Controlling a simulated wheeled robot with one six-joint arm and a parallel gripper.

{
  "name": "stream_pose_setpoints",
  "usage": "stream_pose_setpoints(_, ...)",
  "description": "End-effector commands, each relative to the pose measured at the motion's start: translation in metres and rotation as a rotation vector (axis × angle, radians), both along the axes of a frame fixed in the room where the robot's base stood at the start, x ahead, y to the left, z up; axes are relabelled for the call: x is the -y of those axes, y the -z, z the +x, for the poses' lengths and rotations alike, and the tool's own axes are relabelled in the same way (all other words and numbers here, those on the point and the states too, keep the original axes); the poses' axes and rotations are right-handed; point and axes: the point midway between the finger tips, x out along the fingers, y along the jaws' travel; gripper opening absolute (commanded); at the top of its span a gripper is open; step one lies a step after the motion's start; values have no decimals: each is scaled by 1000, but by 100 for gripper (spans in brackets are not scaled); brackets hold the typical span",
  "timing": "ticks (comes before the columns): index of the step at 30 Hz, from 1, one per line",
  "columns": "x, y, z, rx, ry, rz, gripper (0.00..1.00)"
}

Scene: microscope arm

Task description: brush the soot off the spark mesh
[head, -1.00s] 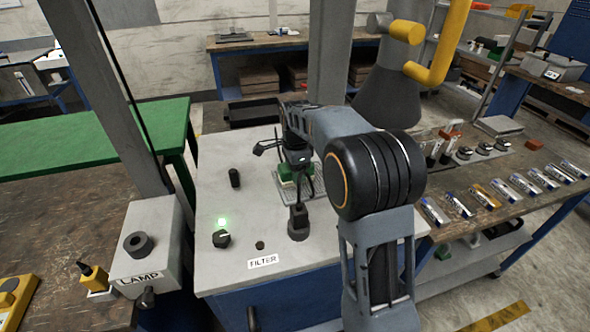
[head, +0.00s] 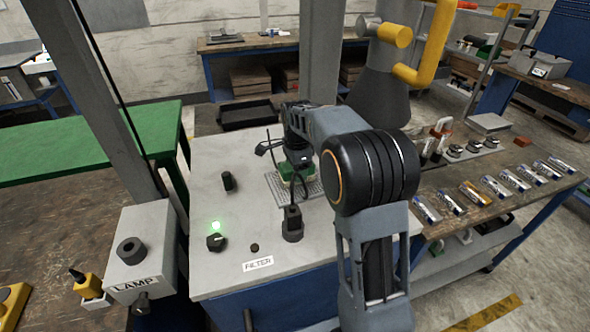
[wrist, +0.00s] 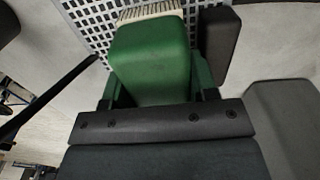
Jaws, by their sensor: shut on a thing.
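My gripper (head: 298,170) is over the grey-white cabinet top, at the spark mesh (head: 312,188). It is shut on a green brush, whose block shows in the wrist view (wrist: 150,62) with pale bristles (wrist: 150,12) at its far end. The bristles are over the perforated mesh (wrist: 90,20); I cannot tell whether they touch it. In the head view the green brush (head: 290,168) is partly hidden by my wrist. The visible mesh is a pale grid plate with square holes; soot cannot be made out on it.
A black upright fitting (head: 292,222) stands on the cabinet top just in front of the mesh. A black knob (head: 215,242) by a green light, a black peg (head: 228,181) and a FILTER label (head: 258,263) are to the left. A LAMP box (head: 140,250) stands farther left.

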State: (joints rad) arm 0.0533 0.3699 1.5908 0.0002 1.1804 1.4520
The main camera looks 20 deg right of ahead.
Motion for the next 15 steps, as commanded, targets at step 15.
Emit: stream_pose_setpoints(15, 23, 1, 2, 1, 1, 0, 34)
